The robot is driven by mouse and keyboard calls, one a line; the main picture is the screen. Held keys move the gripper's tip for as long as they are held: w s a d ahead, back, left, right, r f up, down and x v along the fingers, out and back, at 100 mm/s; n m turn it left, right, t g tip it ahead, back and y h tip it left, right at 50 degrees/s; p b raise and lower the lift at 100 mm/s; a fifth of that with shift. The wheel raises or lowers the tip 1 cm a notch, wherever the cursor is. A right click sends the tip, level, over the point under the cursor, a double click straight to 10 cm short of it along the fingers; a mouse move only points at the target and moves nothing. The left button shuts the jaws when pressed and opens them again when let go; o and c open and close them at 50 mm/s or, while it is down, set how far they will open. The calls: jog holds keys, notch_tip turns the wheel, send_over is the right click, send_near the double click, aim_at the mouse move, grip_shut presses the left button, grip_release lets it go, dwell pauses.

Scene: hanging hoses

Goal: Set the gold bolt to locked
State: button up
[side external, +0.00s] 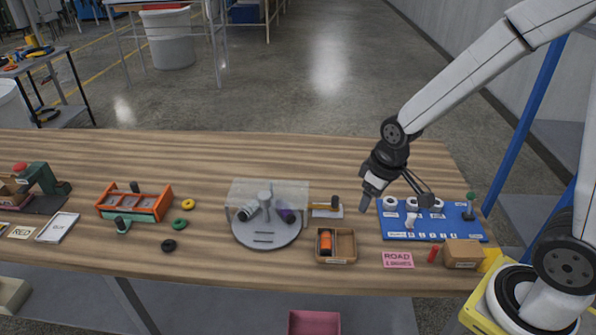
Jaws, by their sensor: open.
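The gold bolt (322,207) appears to be the small gold bar on a pale plate, right of the round grey turntable. A dark knob (335,202) stands at its right end. Its locked or unlocked position cannot be told at this size. My gripper (396,203) points down, open and empty, to the right of the bolt and above the left part of the blue board. It is apart from the bolt.
A grey turntable (266,236) with a clear cover stands left of the bolt. A wooden box (347,246) with an orange cylinder is in front. The blue board (455,231) holds white pieces and a green-topped lever. The table behind the bolt is clear.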

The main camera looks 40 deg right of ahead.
jog(key=w+d+f+n+g, duration=0.1)
jog(key=w+d+f+n, duration=0.25)
jog(key=w, duration=0.65)
jog(key=n+g, duration=0.1)
jog(key=n, duration=0.3)
send_over(335, 197)
notch_tip(335, 197, down, 7)
jog(key=shift+s+r, duration=0.1)
jog(key=shift+s, duration=0.05)
jog(key=shift+f, duration=4)
grip_shut()
